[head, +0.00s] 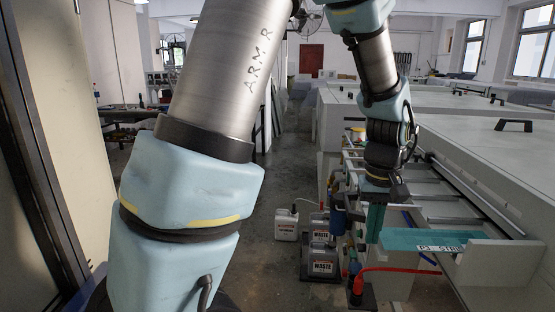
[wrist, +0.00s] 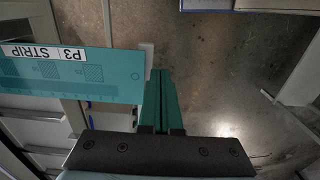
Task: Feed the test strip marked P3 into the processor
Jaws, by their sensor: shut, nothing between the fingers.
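The teal test strip (head: 425,238) with a white label reading "P3 STRIP" lies flat at the front of the processor (head: 495,175), its right part by a pale block (head: 495,265) and its left end sticking out. In the wrist view the strip (wrist: 100,85) shows at the left, with its label upside down. My gripper (head: 374,236) points down just left of the strip's free end. In the wrist view my gripper (wrist: 161,75) has its two green fingers together, empty, beside the strip's end. Whether they touch the strip I cannot tell.
Rails and rollers (head: 450,195) run along the processor's front. Waste containers (head: 322,262) and a white jug (head: 286,224) stand on the floor to the left. A red hose (head: 400,270) and pipework sit below the strip. The aisle floor (head: 285,180) is clear further back.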

